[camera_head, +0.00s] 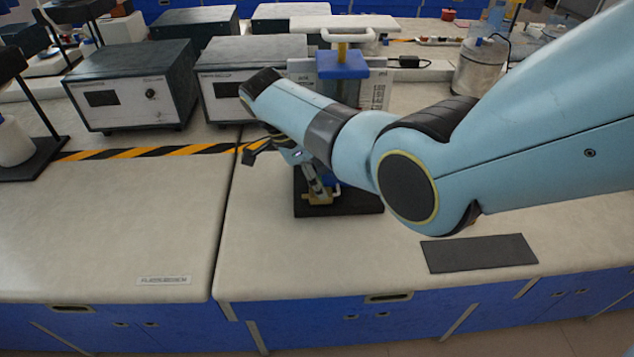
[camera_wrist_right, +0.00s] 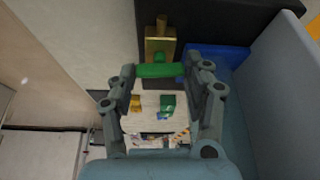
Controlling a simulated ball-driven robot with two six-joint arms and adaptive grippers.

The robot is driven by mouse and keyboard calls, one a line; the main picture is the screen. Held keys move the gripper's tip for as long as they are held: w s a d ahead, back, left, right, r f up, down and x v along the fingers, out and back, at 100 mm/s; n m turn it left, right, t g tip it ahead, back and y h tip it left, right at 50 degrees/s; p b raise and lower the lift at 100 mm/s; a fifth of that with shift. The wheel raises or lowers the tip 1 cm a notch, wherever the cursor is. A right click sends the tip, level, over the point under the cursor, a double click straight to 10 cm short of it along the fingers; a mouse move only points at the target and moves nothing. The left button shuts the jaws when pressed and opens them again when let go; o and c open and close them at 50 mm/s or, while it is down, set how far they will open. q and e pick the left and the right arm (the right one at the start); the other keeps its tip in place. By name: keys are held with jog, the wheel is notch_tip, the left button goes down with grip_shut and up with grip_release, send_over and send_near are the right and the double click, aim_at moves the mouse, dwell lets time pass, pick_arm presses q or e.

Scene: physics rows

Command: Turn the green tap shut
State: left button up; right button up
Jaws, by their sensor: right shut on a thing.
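The green tap handle (camera_wrist_right: 160,70) is a short green bar in front of a brass body (camera_wrist_right: 160,46) in the right wrist view. My right gripper (camera_wrist_right: 163,72) has a finger at each end of the bar and is shut on it. In the head view my right gripper (camera_head: 312,178) reaches down to the tap's brass part (camera_head: 319,198), which sits over a black base (camera_head: 352,204). My right arm and gripper hide the green handle and most of the tap there. My left gripper is not in view.
A blue block on a stand (camera_head: 342,66) rises behind my right arm. Grey instrument boxes (camera_head: 135,85) stand at the back left. A metal canister (camera_head: 479,68) is at the back right. A dark mat (camera_head: 478,253) lies near the front edge. The left worktop is clear in front of the striped tape.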

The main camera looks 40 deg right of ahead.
jog(key=shift+d+m, duration=0.1)
jog(key=shift+m, duration=0.4)
jog(key=shift+b, duration=0.3)
jog(key=o, duration=1.2)
jog(key=shift+w+r, duration=0.1)
jog(key=shift+r, duration=0.05)
jog(key=shift+y, duration=0.3)
jog(key=v, duration=0.7)
jog(key=shift+w+a+r, duration=0.15)
jog(key=shift+a+r, duration=0.05)
jog(key=shift+a, duration=0.05)
jog(key=shift+f+g, duration=0.1)
jog(key=shift+g, duration=0.2)
